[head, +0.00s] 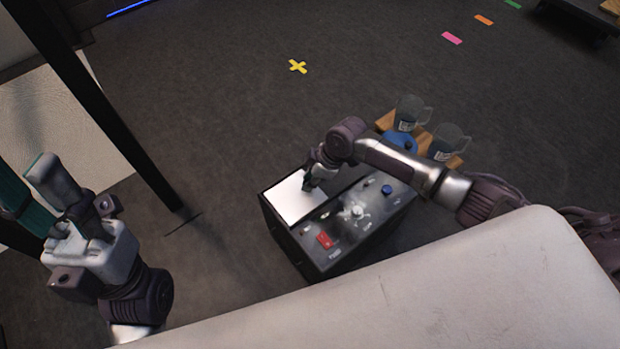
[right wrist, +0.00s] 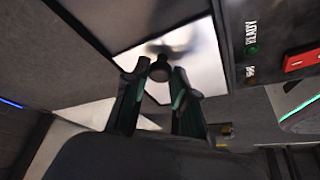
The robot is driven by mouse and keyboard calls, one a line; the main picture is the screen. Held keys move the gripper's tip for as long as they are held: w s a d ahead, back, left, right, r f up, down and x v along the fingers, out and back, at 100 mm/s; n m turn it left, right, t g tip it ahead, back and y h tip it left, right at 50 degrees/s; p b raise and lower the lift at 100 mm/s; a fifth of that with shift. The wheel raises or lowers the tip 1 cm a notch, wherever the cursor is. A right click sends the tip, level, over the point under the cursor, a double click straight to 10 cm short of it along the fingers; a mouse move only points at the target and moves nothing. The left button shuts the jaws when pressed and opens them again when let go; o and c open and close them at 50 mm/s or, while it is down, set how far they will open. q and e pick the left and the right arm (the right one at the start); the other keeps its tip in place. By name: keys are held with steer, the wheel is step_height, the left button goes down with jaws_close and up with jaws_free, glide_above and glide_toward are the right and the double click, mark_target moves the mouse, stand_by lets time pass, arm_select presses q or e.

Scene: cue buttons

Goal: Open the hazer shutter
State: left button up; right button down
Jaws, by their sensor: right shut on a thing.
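A dark box, the hazer (head: 318,262), stands on the floor in the head view. A pale white plate, the shutter (head: 292,204), covers the left part of its top and also shows in the right wrist view (right wrist: 205,60). A small black knob (right wrist: 160,68) stands on the plate. My right gripper (head: 308,186) is shut on this knob; its fingers (right wrist: 160,76) are on either side of it in the right wrist view. My left gripper (head: 78,190) is raised at the left, well apart from the box; its jaw opening is unclear.
The hazer's panel has a red switch (head: 325,240), a silvery dial (head: 357,211) and a blue button (head: 387,190). A black post (head: 110,120) stands left. A pale surface (head: 400,290) fills the front.

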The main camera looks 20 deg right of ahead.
steer(key=shift+d, duration=0.1)
steer(key=w+d, duration=0.1)
steer(key=d, duration=0.2)
steer(key=w+d, duration=0.1)
steer(key=d, duration=0.2)
steer(key=w+d, duration=0.1)
steer(key=d, duration=0.2)
steer(key=shift+w+d, duration=0.25)
steer(key=c, duration=0.9)
jaws_free()
steer(key=shift+c, duration=0.2)
steer(key=shift+r, duration=0.1)
steer(key=v, duration=1.1)
steer(key=shift+s+d+r, duration=0.15)
steer(key=shift+d+r, duration=0.05)
steer(key=shift+r, duration=0.15)
steer(key=shift+a, duration=0.1)
